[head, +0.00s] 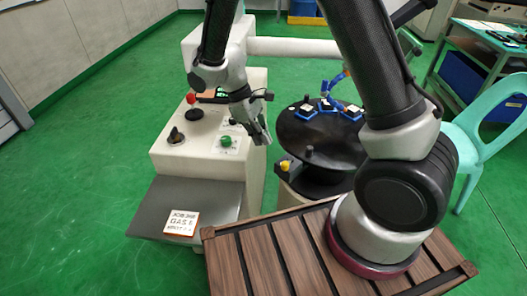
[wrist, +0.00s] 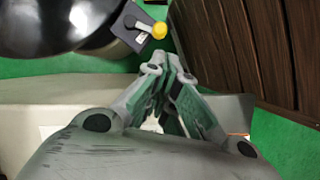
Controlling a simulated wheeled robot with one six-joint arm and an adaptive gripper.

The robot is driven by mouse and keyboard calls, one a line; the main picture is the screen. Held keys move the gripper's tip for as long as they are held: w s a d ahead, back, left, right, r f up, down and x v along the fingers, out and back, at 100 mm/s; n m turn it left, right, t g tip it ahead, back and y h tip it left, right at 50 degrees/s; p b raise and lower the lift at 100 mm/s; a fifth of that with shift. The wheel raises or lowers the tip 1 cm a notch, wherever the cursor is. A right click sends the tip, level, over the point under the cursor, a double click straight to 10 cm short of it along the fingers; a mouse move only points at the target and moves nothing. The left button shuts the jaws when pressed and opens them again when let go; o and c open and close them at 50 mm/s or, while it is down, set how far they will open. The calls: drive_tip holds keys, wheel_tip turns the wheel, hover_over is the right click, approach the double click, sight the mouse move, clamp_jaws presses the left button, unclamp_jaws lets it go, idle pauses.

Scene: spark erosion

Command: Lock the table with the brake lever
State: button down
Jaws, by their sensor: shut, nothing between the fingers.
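The round black table (head: 292,128) stands right of the cream console and carries several small blue pieces. The brake lever (head: 285,166) sits on a dark bracket at the table's front left and ends in a yellow knob. My gripper (head: 265,138) is shut and empty, left of the table and above the console's right side. In the wrist view, the fingertips (wrist: 153,70) lie just below the knob in the picture, apart from it.
The cream console (head: 185,155) carries a red knob (head: 191,98), a green knob (head: 225,141) and a black switch (head: 176,136). A printed card (head: 181,222) lies on the grey shelf (head: 150,205). A slatted brown deck (head: 235,265) is in front; a mint chair (head: 490,130) stands right.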

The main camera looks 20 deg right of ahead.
drive_tip(key=shift+w+a+r+n, duration=0.15)
drive_tip(key=shift+w+a+n, duration=0.15)
drive_tip(key=shift+w+n, duration=0.15)
drive_tip(key=x, duration=1)
drive_tip(key=shift+w, duration=0.15)
drive_tip(key=shift+s+n+t, duration=0.2)
drive_tip(key=shift+n+t, duration=0.1)
drive_tip(key=shift+n, duration=0.05)
